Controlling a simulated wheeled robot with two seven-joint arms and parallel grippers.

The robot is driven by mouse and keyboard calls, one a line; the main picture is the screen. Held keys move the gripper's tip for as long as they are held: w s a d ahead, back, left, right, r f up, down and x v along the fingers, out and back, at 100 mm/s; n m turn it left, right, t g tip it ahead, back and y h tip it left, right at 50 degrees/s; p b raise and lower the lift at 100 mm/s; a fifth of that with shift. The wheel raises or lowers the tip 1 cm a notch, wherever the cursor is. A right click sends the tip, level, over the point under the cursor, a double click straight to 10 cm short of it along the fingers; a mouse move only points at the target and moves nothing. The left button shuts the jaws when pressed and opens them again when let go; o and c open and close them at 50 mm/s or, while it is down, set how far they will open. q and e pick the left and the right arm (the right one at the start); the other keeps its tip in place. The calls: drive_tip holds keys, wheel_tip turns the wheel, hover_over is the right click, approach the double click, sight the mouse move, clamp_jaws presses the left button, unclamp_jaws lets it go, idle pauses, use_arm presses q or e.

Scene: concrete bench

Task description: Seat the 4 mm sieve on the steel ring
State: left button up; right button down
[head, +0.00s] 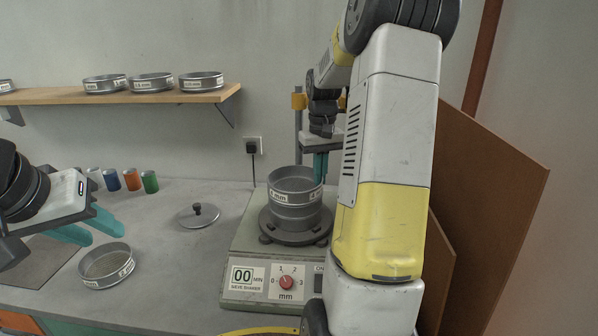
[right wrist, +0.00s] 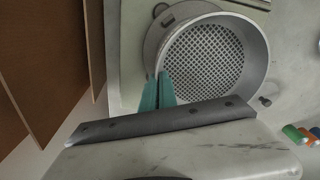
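The 4 mm sieve (head: 290,184), a steel drum with a coarse mesh floor, is on top of the stack on the shaker. It also shows in the right wrist view (right wrist: 205,62). The steel ring (head: 295,217) is directly below it; I cannot tell whether any gap lies between them. My right gripper (head: 320,167) points down at the sieve's right rim; in the right wrist view its teal fingers (right wrist: 157,92) are close together with the rim between them. My left gripper (head: 98,230) is open and empty, above and beside another sieve (head: 107,266).
The sieve shaker (head: 247,281) has a red knob and a dark round base. A lidded disc (head: 199,215) lies left of it, with several coloured cans (head: 131,180) behind. Brown boards (head: 500,200) lean at the right.

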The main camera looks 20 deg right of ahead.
drive_tip(key=c, duration=1.6)
unclamp_jaws()
drive_tip(key=shift+r, duration=0.1)
wheel_tip(320, 180, up, 8)
drive_tip(key=shift+f, duration=0.2)
